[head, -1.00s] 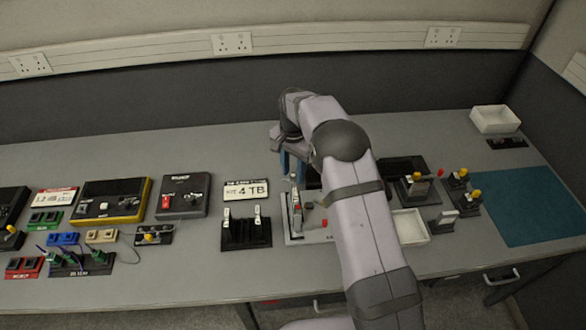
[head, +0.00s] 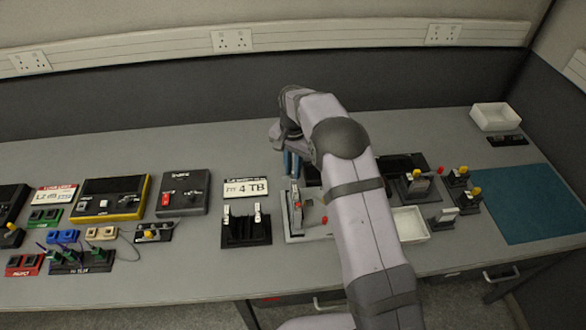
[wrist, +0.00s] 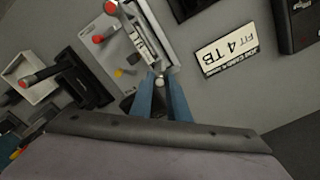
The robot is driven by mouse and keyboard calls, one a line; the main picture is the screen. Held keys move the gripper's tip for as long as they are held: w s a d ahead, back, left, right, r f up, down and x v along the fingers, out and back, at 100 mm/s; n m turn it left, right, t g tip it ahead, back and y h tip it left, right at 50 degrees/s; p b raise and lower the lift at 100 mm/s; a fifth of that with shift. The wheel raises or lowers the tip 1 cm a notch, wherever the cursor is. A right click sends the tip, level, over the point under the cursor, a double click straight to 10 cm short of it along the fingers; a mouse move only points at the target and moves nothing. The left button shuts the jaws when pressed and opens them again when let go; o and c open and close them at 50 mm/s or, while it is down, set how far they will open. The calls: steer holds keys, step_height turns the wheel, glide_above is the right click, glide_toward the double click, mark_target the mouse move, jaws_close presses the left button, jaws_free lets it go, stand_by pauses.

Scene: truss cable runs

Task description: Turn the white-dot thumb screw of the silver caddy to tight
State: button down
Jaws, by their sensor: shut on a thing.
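The silver caddy (wrist: 142,38) is a pale upright unit on a light grey base, and in the head view (head: 296,212) it stands left of my forearm. A thumb screw with a white dot (wrist: 160,83) shows at the caddy's near end in the wrist view. My gripper (wrist: 160,88) has its blue fingers shut on this screw; they also show in the head view (head: 292,165). The fingers hide most of the screw, so its turn angle cannot be read.
Red knobs (wrist: 110,7) and a yellow knob (wrist: 118,73) sit close to the caddy. A "FIT 4 TB" sign (head: 246,188) and a black two-slot dock (head: 245,236) stand to its left. A white tray (head: 411,226) lies right of my forearm.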

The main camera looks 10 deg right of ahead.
steer(key=n, duration=0.5)
steer(key=shift+b, duration=0.35)
steer(key=n, duration=0.9)
steer(key=shift+b, duration=0.3)
steer(key=n, duration=0.4)
steer(key=shift+n, duration=0.4)
steer(key=c, duration=1.7)
jaws_free()
steer(key=shift+o, duration=0.2)
steer(key=shift+r, duration=0.15)
steer(key=shift+r+b, duration=1.25)
steer(key=shift+r, duration=2.3)
